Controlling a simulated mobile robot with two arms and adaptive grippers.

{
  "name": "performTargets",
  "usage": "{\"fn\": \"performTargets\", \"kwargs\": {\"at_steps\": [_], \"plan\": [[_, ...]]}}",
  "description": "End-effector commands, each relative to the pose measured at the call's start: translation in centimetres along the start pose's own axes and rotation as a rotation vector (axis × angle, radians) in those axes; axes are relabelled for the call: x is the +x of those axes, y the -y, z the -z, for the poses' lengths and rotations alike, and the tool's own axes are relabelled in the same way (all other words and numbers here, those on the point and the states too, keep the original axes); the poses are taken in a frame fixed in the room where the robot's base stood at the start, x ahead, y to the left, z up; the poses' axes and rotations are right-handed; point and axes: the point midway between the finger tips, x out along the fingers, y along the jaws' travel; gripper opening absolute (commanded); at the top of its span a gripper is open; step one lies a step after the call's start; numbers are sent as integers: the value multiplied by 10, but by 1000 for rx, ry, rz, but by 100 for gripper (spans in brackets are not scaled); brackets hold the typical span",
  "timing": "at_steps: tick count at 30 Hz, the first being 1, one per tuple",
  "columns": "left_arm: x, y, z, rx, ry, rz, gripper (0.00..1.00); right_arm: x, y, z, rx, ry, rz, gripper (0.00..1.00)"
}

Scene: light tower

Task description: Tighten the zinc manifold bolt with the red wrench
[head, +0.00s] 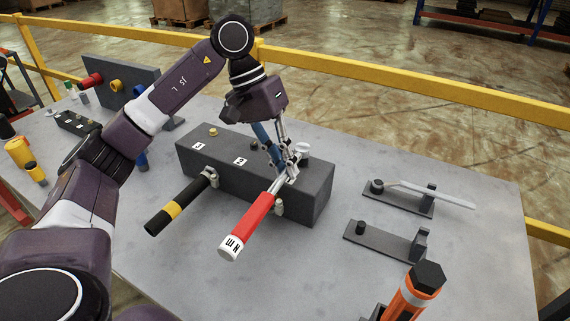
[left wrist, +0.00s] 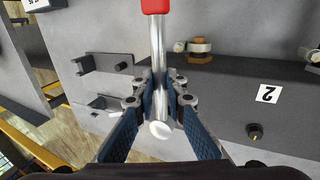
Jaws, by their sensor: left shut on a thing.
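The dark manifold block (head: 316,200) lies on the grey table. The pale zinc bolt (head: 302,150) stands on its top near the right end. The red wrench (head: 248,226) has a red handle with a white end and a silver shaft. My left gripper (head: 287,166) is shut on the shaft, just beside the zinc bolt. In the left wrist view the shaft (left wrist: 158,55) runs between the fingers (left wrist: 161,98), with the red handle at the top. A round pale end shows below the fingers; I cannot tell whether the wrench is seated on the bolt. My right gripper is not in view.
A black wrench with a yellow band (head: 172,211) rests at the block's front. A brass bolt (head: 212,131) and a dark bolt (head: 253,145) stand on the block. Brackets (head: 385,240) and an orange tool (head: 410,298) are at right. A panel with coloured knobs (head: 130,85) stands at left.

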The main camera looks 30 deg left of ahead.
Motion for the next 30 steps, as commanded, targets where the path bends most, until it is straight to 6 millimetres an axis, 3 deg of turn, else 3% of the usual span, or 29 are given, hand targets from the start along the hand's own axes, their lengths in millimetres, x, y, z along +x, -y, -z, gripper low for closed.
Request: {"fn": "performTargets", "kwargs": {"at_steps": [23, 30], "plan": [[-4, 14, 2, 158, 98, 8, 0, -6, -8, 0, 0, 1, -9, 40], [-3, 12, 1, 112, 96, 14, 0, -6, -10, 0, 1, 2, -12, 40]]}}
